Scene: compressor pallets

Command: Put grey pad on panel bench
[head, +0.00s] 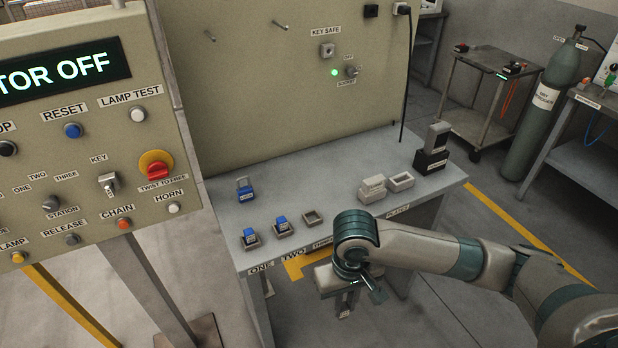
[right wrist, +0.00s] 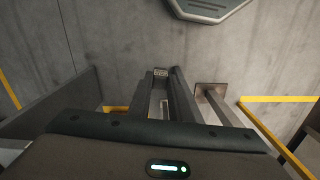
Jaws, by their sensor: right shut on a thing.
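The panel bench (head: 330,190) is a grey table under a beige panel in the head view. My right gripper (head: 346,306) hangs in front of the bench's front edge, apart from the top. It is shut on a small grey piece with a pale label (right wrist: 160,73), seen between the fingertips in the right wrist view; this looks like the grey pad, mostly hidden by the fingers. The gripper also shows in the right wrist view (right wrist: 162,95), pointing toward the floor. My left gripper is not in view.
On the bench stand small blue items (head: 245,190) in and near the numbered trays, an empty tray (head: 312,217), pale boxes (head: 372,188) and a black block with a grey piece (head: 431,160). The bench's middle is clear. A control panel (head: 90,130) stands at left.

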